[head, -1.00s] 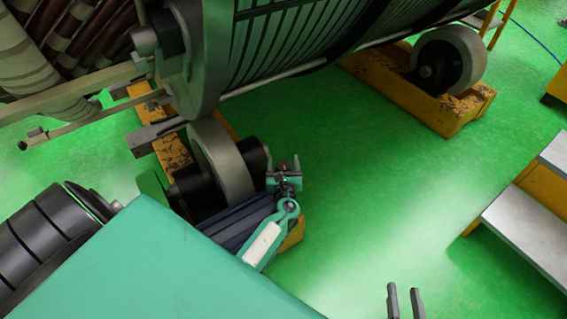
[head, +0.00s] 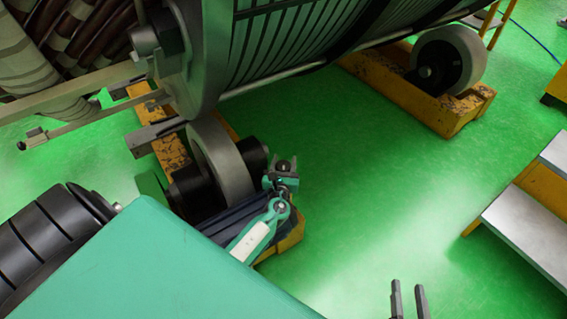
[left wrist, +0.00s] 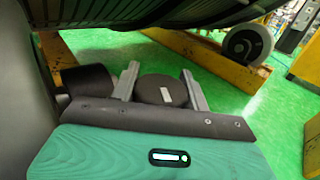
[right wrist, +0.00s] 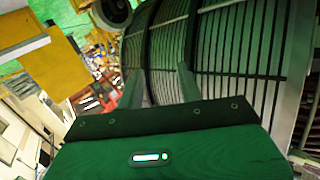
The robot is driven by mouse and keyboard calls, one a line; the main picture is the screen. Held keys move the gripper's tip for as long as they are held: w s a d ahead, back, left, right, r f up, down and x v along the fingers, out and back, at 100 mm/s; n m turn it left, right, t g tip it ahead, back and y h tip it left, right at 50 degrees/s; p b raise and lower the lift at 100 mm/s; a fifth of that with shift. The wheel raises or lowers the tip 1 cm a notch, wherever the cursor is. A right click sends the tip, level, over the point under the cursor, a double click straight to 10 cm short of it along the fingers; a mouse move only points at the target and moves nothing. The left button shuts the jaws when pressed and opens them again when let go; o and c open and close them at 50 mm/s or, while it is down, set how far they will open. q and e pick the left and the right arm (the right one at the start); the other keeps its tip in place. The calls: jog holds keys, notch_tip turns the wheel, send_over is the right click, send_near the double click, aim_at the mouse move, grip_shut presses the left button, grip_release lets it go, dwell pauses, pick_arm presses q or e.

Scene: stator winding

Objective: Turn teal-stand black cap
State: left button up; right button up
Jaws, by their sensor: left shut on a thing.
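A black round cap (left wrist: 160,90) with a small pale mark on top sits between the two grey fingers of my left gripper in the left wrist view. My left gripper (head: 281,172) is shut on it, one finger on each side. In the head view the cap (head: 284,166) is a small dark disc at the gripper's tip, near the grey roller. What is under the cap is hidden, and I cannot make out a teal stand. My right gripper (head: 409,300) is at the bottom edge, with its fingers apart and nothing between them.
The large ribbed stator (head: 290,45) spans the top, resting on grey rollers (head: 221,162) with yellow bases (head: 420,95). A grey-topped yellow step (head: 530,225) stands at the right. The green floor (head: 370,190) between is clear.

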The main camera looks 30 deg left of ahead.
pick_arm(q)
jog(key=m+h+b, duration=0.1)
jog(key=h, duration=0.1)
jog(key=m+t+h, duration=0.1)
jog(key=shift+d+f+m+h+b, duration=0.1)
jog(key=shift+f+m+h+b, duration=0.05)
jog(key=shift+m+h+b, duration=0.2)
jog(key=shift+w+d+m+t+h+b, duration=0.15)
jog(key=shift+m+t+h+b, duration=0.25)
jog(key=shift+m+h+b, duration=0.45)
jog(key=shift+h, duration=0.4)
pick_arm(e)
jog(key=d+r+t, duration=0.2)
jog(key=r+t, duration=0.3)
jog(key=r, duration=0.3)
jog(key=w+d+r+t, duration=0.1)
jog(key=d+r+t, duration=0.2)
jog(key=r+t, duration=0.3)
jog(key=shift+r+y, duration=0.4)
jog(key=shift+r, duration=1.15)
jog(key=shift+w+d, duration=0.1)
pick_arm(q)
jog(key=o, duration=1)
